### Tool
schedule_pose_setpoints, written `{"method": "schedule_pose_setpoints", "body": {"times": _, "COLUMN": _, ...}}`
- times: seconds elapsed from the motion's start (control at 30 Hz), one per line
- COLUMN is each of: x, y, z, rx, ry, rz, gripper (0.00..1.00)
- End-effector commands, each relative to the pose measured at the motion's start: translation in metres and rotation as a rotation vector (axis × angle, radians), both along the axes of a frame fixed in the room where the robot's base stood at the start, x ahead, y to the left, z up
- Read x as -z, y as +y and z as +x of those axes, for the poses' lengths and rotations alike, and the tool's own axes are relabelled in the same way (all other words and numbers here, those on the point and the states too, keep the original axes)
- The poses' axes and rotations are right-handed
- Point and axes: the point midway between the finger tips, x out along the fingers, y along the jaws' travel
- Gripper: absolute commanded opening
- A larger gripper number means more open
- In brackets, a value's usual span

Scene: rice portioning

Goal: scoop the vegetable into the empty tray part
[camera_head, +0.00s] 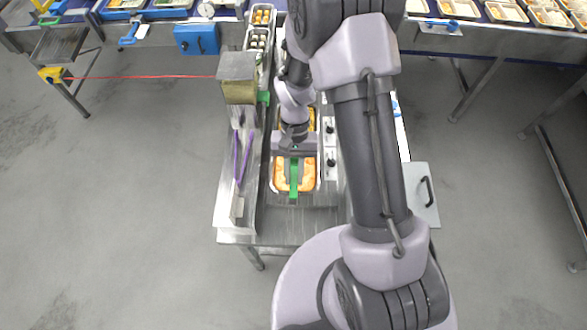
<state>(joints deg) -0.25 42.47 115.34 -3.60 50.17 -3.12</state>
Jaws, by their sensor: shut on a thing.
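My gripper (294,156) points down over the steel counter and is shut on a green tool (294,182), seemingly a scoop or its handle. The tool stands over a steel pan of orange food (309,176); I cannot tell whether it touches the food, or whether this food is the vegetable. More yellow-orange food (311,119) shows behind my wrist. Meal trays with food (458,8) stand on the belt at the back. They are too small and too cut off to tell which part is empty. My arm hides much of the counter's right side.
The steel counter (266,221) has a box-like holder (238,78) and purple tongs (243,157) on its left. Small food pans (262,16) stand at its far end. A blue box (197,39) hangs on the conveyor's front. A red line (140,77) crosses the left aisle.

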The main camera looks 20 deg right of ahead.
Motion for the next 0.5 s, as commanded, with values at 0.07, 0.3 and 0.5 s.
{"method": "schedule_pose_setpoints", "body": {"times": 0.07, "x": 0.015, "y": 0.000, "z": 0.000, "rx": 0.000, "ry": 0.001, "rz": 0.000, "gripper": 0.00}}
{"method": "schedule_pose_setpoints", "body": {"times": 0.3, "x": 0.049, "y": 0.000, "z": 0.000, "rx": 0.000, "ry": 0.001, "rz": 0.000, "gripper": 0.00}}
{"method": "schedule_pose_setpoints", "body": {"times": 0.5, "x": 0.077, "y": 0.000, "z": 0.000, "rx": 0.000, "ry": 0.002, "rz": 0.001, "gripper": 0.00}}
